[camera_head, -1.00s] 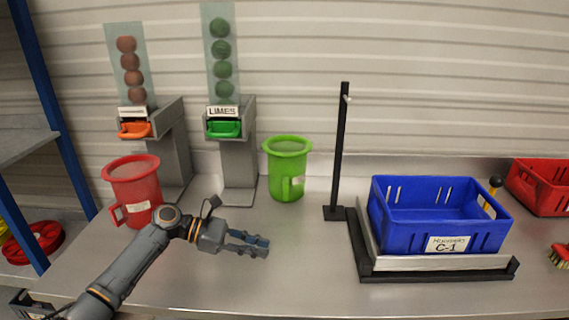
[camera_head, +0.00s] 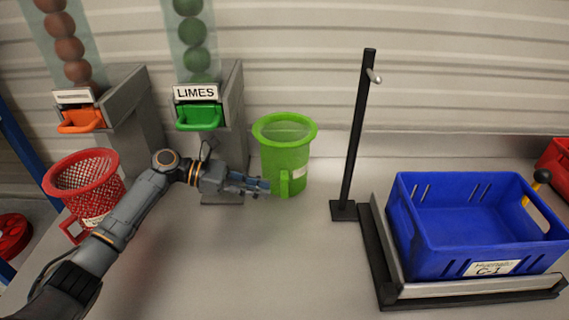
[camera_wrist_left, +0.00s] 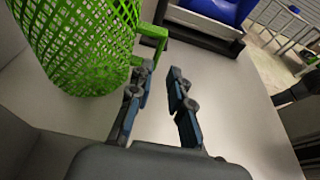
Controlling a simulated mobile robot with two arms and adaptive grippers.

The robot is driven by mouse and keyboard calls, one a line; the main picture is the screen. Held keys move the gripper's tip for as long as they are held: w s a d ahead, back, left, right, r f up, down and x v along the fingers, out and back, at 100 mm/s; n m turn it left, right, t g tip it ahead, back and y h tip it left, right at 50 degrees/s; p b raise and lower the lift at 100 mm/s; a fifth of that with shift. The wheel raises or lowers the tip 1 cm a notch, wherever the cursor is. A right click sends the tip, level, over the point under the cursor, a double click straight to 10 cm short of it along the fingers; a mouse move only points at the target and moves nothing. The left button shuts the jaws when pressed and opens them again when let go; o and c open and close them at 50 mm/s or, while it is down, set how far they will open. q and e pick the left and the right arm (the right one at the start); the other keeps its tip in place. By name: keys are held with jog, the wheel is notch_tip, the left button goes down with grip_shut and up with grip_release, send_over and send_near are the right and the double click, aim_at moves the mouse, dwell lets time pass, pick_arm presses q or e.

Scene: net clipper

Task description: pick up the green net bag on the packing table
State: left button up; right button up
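The green net bag (camera_head: 288,155), a bucket-shaped mesh with a wide rim, a white label and a handle on its front, stands upright on the packing table (camera_head: 260,270). In the left wrist view its mesh (camera_wrist_left: 75,40) fills the upper left, with the handle beyond the fingers. My left gripper (camera_head: 262,186) is just left of the handle. In the left wrist view its two blue-padded fingers (camera_wrist_left: 160,85) are apart with nothing between them. I cannot tell whether a finger touches the handle.
A red net bag (camera_head: 85,180) stands at the left, behind my left arm. The limes dispenser (camera_head: 200,115) and one with an orange handle (camera_head: 80,120) stand behind. A black post (camera_head: 357,130) and a blue crate (camera_head: 470,235) are to the right. The front table middle is clear.

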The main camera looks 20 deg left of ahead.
pick_arm(q)
jog(key=x, duration=0.1)
jog(key=p+x, duration=0.1)
jog(key=x, duration=0.2)
jog(key=shift+w+d+r, duration=0.15)
jog(key=shift+w, duration=0.2)
jog(key=shift+w+d+f, duration=0.1)
jog(key=shift+d+f, duration=0.1)
jog(key=shift+d, duration=0.15)
grip_shut()
jog(key=shift+r, duration=0.1)
